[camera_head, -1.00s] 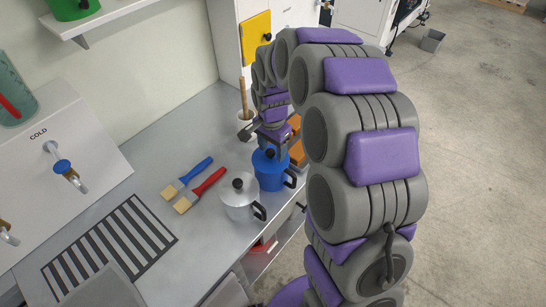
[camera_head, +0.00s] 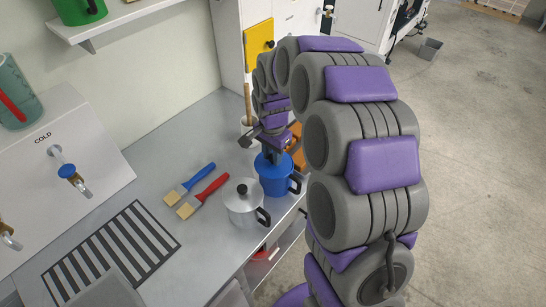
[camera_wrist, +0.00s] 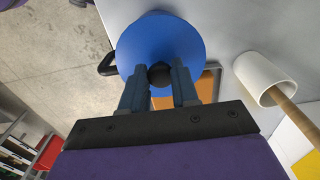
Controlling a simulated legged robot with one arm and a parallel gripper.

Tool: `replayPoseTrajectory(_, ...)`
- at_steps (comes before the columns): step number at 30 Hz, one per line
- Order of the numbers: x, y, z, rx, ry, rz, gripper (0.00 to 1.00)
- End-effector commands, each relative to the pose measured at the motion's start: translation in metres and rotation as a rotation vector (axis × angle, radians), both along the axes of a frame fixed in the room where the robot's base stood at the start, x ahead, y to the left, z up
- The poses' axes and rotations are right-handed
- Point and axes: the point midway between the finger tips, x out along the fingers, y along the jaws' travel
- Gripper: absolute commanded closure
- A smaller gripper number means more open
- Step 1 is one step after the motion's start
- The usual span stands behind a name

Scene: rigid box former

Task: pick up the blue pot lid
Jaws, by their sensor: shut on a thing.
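The blue pot (camera_head: 276,181) stands on the counter near its front edge, with a black handle on its right side. In the wrist view the round blue lid (camera_wrist: 140,40) fills the space ahead of my gripper. Its black knob (camera_wrist: 160,74) sits between the fingertips. My gripper (camera_wrist: 159,83) is shut on this knob from above. In the head view my gripper (camera_head: 272,153) is over the pot's top and partly hides the lid. I cannot tell whether a gap separates lid and pot.
A silver pot (camera_head: 243,207) stands close left of the blue pot. Red (camera_head: 207,192) and blue (camera_head: 191,178) brushes lie farther left. A white cup (camera_wrist: 265,78) with a wooden handle and an orange object (camera_wrist: 207,85) are near the gripper.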

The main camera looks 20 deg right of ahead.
Motion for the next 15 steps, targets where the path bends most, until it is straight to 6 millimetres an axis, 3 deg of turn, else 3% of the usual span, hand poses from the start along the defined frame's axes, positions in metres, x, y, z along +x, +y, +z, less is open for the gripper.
replayPoseTrajectory(12, 0.000, -0.002, 0.040, 0.001, -0.003, -0.003, 1.00)
replayPoseTrajectory(15, -0.012, -0.009, 0.037, 0.001, 0.001, -0.003, 1.00)
